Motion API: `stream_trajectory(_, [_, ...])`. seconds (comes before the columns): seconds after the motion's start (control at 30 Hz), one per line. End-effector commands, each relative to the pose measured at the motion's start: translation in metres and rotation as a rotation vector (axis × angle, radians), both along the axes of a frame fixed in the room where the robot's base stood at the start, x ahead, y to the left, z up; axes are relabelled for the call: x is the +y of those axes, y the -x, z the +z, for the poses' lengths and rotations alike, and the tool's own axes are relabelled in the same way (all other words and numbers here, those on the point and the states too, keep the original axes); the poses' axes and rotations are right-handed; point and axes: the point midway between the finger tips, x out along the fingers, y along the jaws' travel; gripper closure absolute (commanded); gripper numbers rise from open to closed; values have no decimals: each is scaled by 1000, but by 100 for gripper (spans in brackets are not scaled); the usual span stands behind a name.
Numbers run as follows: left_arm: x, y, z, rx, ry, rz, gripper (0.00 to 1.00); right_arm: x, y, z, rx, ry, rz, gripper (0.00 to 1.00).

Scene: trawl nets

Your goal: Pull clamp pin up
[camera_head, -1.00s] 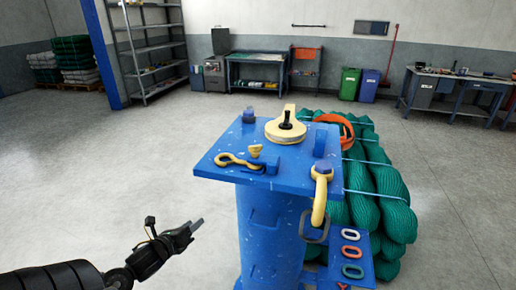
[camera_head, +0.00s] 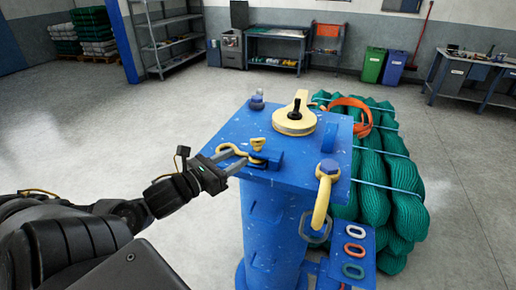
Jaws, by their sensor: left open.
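A blue pedestal (camera_head: 222,137) carries several yellow fittings on its top plate. Near the plate's left front, a small yellow pin with a knob head (camera_head: 258,144) stands upright in a blue clamp block (camera_head: 268,161). A yellow hook-shaped piece (camera_head: 233,150) lies beside it to the left. My left gripper (camera_head: 238,160) is open at the plate's left edge, its two fingers pointing right toward the hook piece and the pin. It appears to hold nothing; whether the fingers touch the hook piece I cannot tell. My right gripper is not in view.
A yellow round clamp with a black knob (camera_head: 295,117) sits at the plate's back. A yellow shackle (camera_head: 323,195) hangs at the right front. A small blue shelf (camera_head: 355,245) holds coloured rings. Green net rolls (camera_head: 395,185) lie behind right. Floor to the left is clear.

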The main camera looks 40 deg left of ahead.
Motion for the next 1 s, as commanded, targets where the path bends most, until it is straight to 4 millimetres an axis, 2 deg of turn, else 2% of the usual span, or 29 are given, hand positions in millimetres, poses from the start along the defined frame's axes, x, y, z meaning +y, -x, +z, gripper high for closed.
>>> stream_trajectory(0.03, [-1,-7,-4,-7,-4,-3,59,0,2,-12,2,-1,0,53])
stream_trajectory(0.13, [-4,-22,-8,-7,-6,-8,59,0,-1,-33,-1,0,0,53])
stream_trajectory(0.27, [-5,-38,-7,-8,-7,-3,59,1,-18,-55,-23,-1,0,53])
stream_trajectory(0.33, [-6,-44,-2,-6,-1,-3,59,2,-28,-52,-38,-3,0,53])
stream_trajectory(0.47, [-8,-56,-1,-6,-1,-5,59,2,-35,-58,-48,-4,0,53])
stream_trajectory(0.57, [-8,-64,0,-6,-3,-3,59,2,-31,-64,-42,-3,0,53])
stream_trajectory(0.63, [-7,-70,5,-6,2,2,59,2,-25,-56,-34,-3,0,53])
stream_trajectory(0.8, [-9,-82,4,-4,1,3,59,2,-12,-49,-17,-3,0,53])
stream_trajectory(1.0, [-11,-90,2,-2,0,0,59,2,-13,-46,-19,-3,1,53])
